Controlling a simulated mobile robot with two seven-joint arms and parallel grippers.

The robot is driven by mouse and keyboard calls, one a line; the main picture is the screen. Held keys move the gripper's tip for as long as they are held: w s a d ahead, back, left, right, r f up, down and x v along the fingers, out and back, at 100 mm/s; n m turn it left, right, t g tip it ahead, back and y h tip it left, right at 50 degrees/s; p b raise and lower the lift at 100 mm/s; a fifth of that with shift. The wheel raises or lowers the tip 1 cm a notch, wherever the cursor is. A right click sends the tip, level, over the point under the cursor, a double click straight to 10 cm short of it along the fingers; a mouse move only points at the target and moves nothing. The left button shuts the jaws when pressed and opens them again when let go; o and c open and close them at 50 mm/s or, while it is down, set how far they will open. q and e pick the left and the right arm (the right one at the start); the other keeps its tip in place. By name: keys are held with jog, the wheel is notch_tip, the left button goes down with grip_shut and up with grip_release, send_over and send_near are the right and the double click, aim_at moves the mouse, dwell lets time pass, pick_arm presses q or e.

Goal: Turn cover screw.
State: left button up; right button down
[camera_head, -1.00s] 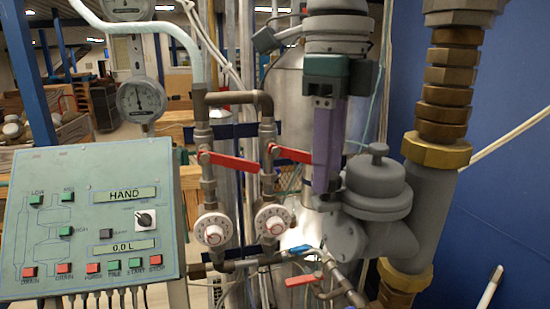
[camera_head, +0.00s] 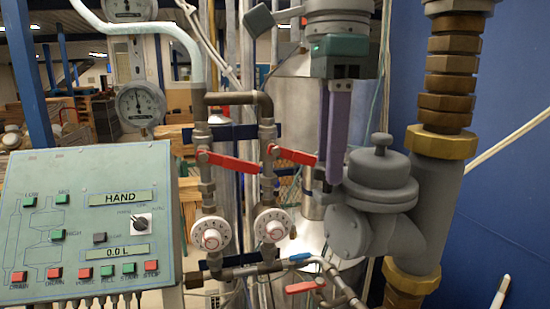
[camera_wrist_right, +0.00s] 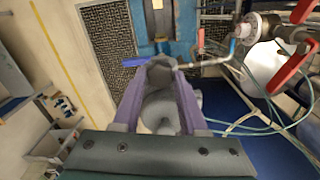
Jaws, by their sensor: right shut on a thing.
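The grey meter body (camera_head: 345,228) has a round cover (camera_head: 370,185) with a small knob-like screw (camera_head: 382,143) on top. My right gripper (camera_head: 334,180) hangs from above with its purple fingers pointing down, just left of the cover in the head view. The screw shows clear to the right of the fingers there. In the right wrist view the purple fingers (camera_wrist_right: 160,75) are shut on a grey rounded part (camera_wrist_right: 160,108). I cannot tell which part of the meter this is. The fingertip contact is hidden in the head view. My left gripper is out of view.
A control panel (camera_head: 85,215) stands at the left. Red-handled valves (camera_head: 228,162) and dials (camera_head: 212,234) sit on pipes left of the meter. A thick pipe with brass nuts (camera_head: 443,142) rises close to its right. A blue wall (camera_head: 515,80) is behind.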

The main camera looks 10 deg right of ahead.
jog(key=n, duration=0.3)
jog(key=shift+n, duration=0.4)
jog(key=n, duration=0.3)
jog(key=shift+n, duration=0.3)
jog(key=n, duration=0.3)
jog(key=shift+n, duration=0.3)
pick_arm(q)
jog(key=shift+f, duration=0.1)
pick_arm(e)
jog(key=shift+n, duration=2.1)
